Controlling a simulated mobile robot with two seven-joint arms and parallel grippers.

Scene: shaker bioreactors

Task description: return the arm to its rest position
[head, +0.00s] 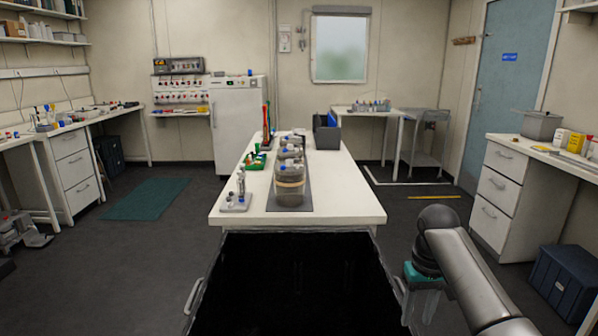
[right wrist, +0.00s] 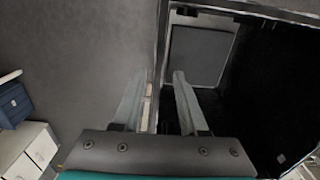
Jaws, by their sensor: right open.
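My right arm (head: 465,270) comes in from the lower right of the head view, bent at a dark round joint. My right gripper (head: 420,303) hangs below it with a teal body, pointing down beside the dark foreground structure. In the right wrist view its two grey fingers (right wrist: 157,95) stand apart with nothing between them, above the grey floor and the structure's edge. The gripper is open and empty, clear of the table. My left arm and gripper are not in view.
A white table (head: 340,205) stands ahead with shaker vessels (head: 290,185) on a grey mat, a green rack (head: 256,161) and a small stand (head: 236,201). At right are a drawer bench (head: 500,212) and a blue box (head: 564,283).

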